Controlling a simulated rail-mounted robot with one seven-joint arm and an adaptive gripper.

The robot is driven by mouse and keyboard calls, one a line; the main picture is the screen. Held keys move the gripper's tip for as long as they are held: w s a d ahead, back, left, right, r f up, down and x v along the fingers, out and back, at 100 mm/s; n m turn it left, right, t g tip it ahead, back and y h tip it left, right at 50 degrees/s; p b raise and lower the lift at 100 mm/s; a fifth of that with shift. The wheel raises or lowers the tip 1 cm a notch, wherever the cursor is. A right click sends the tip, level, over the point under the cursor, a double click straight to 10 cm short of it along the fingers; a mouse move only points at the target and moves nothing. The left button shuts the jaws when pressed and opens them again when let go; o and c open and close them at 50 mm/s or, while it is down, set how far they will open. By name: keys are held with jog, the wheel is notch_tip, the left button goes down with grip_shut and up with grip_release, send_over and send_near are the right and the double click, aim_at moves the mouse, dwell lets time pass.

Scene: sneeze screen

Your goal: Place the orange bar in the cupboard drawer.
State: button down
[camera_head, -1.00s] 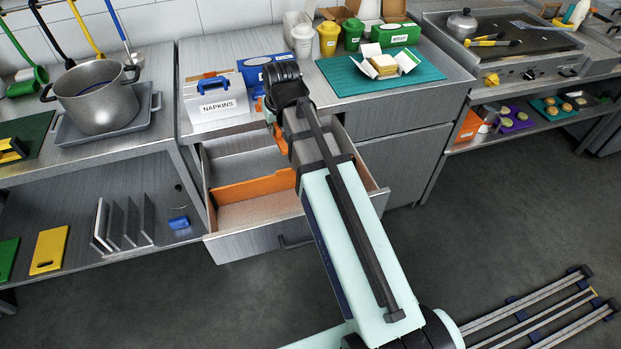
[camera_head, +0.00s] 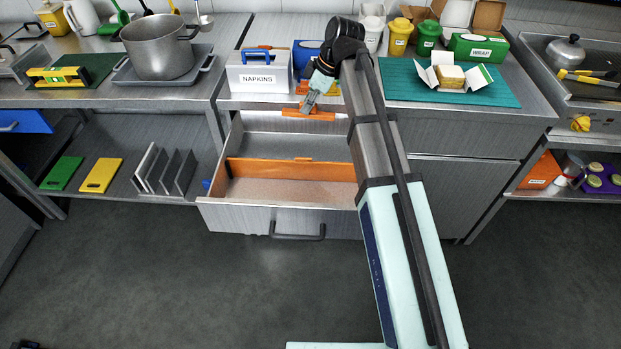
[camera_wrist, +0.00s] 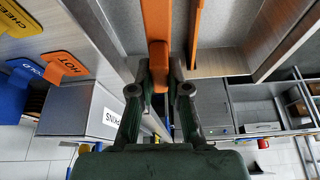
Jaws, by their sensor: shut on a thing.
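The orange bar (camera_head: 318,115) is in my gripper (camera_head: 306,104), above the back part of the open drawer and near the counter's front edge. In the wrist view, my gripper (camera_wrist: 160,88) is shut on the orange bar (camera_wrist: 157,25), which runs away from the fingers. The cupboard drawer (camera_head: 225,212) is pulled out below. An orange divider (camera_head: 290,170) stands across its inside, and the floor in front of it is bare. In the head view, my arm hides the drawer's right end.
The napkins box (camera_head: 259,76) stands on the counter left of my gripper. A green mat (camera_head: 470,97) with an open food box lies right of my arm. In the wrist view, orange HOT (camera_wrist: 66,64) and blue COLD (camera_wrist: 35,72) tags are at the left.

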jog(key=shift+w+a+n, duration=0.1)
jog(key=shift+a+n, duration=0.3)
jog(key=shift+a+f, duration=0.1)
jog(key=shift+f, duration=0.1)
notch_tip(320, 180, down, 19)
jog(key=shift+f+p, duration=0.2)
jog(key=shift+p, duration=0.5)
jog(key=shift+f, duration=0.1)
jog(key=c, duration=1.6)
grip_release()
jog(key=shift+f, duration=0.1)
jog(key=o, duration=0.5)
jog(key=shift+c, duration=0.2)
jog(key=shift+r, duration=0.2)
jog(key=b+v, duration=0.1)
jog(key=v, duration=1.1)
jog(key=shift+w, duration=0.15)
